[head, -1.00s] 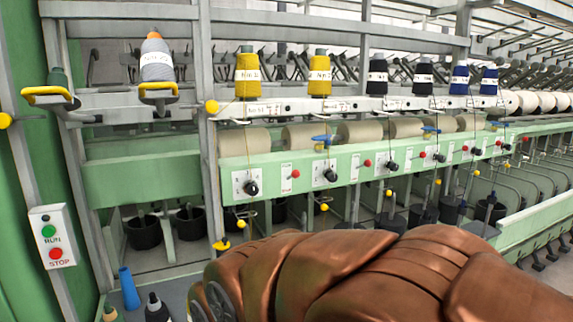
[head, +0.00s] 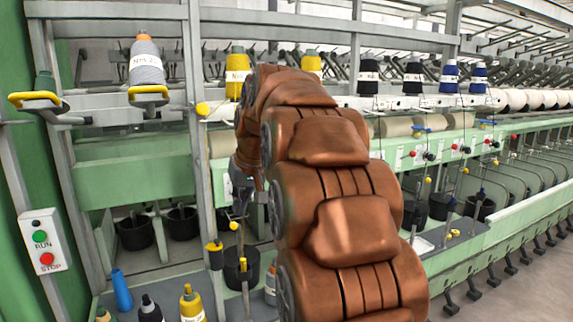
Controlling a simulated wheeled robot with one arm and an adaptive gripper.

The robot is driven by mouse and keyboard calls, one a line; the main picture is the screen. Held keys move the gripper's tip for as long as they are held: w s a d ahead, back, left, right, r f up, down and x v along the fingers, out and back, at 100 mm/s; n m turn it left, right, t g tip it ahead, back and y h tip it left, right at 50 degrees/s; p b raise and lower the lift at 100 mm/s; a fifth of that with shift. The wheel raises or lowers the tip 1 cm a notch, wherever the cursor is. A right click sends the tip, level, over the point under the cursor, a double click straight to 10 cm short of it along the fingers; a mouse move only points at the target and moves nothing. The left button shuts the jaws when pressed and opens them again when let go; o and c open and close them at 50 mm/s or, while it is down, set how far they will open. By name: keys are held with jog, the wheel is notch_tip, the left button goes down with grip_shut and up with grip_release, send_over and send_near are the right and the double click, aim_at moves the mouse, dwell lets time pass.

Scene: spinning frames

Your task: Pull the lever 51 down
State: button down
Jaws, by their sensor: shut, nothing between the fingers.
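My gripper (head: 240,208) hangs at the end of my copper-coloured arm, in front of the green rail at the left of the arm. It is small and partly hidden by the arm, and it is shut with nothing in it. The levers are black knobs on white plates along the pale green rail (head: 455,142). A black-knobbed lever (head: 429,156) shows right of my arm, and another (head: 465,149) stands farther along. The nearest levers are hidden behind my arm. No number 51 is readable, so I cannot tell which lever it is, or whether my gripper touches one.
Yellow bobbins (head: 237,75) and a grey cone (head: 147,62) stand on the upper rail. A RUN/STOP box (head: 43,241) is at the left. Floor (head: 520,285) is clear at the right.

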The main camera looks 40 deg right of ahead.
jog(key=d+r+t+h, duration=0.1)
jog(key=d+r, duration=0.2)
jog(key=d, duration=0.3)
jog(key=w+d+r+m+h, duration=0.1)
jog(key=d+r, duration=0.3)
jog(key=d, duration=0.3)
jog(key=d+r+t, duration=0.1)
jog(key=d+r, duration=0.2)
jog(key=d, duration=0.3)
jog(key=shift+w+d+r+t+h+p, duration=0.2)
jog(key=shift+r+t+h+p, duration=0.1)
jog(key=shift+h+p, duration=0.1)
jog(key=shift+f, duration=0.2)
jog(key=shift+m, duration=0.3)
jog(key=shift+p+x, duration=1.35)
jog(key=shift+x, duration=3.6)
jog(key=shift+f+b, duration=0.1)
jog(key=shift+b, duration=0.3)
